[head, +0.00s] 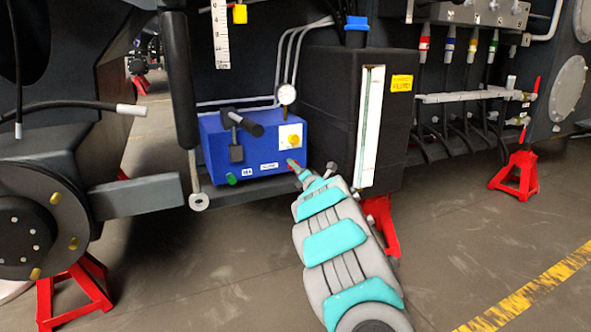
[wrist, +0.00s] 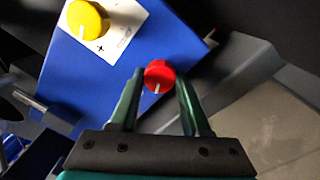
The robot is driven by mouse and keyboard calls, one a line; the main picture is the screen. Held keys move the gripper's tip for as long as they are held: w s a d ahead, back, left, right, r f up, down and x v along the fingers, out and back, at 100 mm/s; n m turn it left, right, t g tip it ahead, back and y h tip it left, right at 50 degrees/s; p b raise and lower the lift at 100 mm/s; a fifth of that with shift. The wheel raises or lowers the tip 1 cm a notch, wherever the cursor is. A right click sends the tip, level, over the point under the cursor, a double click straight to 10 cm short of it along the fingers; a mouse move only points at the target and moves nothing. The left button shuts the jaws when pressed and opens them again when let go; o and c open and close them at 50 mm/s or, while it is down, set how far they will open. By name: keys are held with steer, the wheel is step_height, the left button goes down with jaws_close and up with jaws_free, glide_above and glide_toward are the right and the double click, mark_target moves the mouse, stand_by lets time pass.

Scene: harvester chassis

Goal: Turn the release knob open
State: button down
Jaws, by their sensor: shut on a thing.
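The red release knob (wrist: 159,75) is on the face of the blue box (wrist: 85,80) and carries a white pointer mark aimed down in the wrist view. My gripper (wrist: 160,85) has one finger on each side of the knob and is shut on it. In the head view my gripper (head: 297,170) reaches the lower right of the blue box (head: 225,165), and the red knob (head: 292,164) shows only partly at its tip.
A yellow knob (wrist: 84,18) on a white plate sits beside the red knob. A black lever (head: 240,122) and a gauge (head: 287,93) are on the box.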

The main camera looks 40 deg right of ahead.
steer(key=n, duration=1.2)
steer(key=shift+d+f+n, duration=0.1)
steer(key=shift+n, duration=0.2)
stand_by(0.4)
steer(key=shift+c, duration=1.8)
jaws_free()
steer(key=v, duration=0.7)
steer(key=shift+s, duration=0.45)
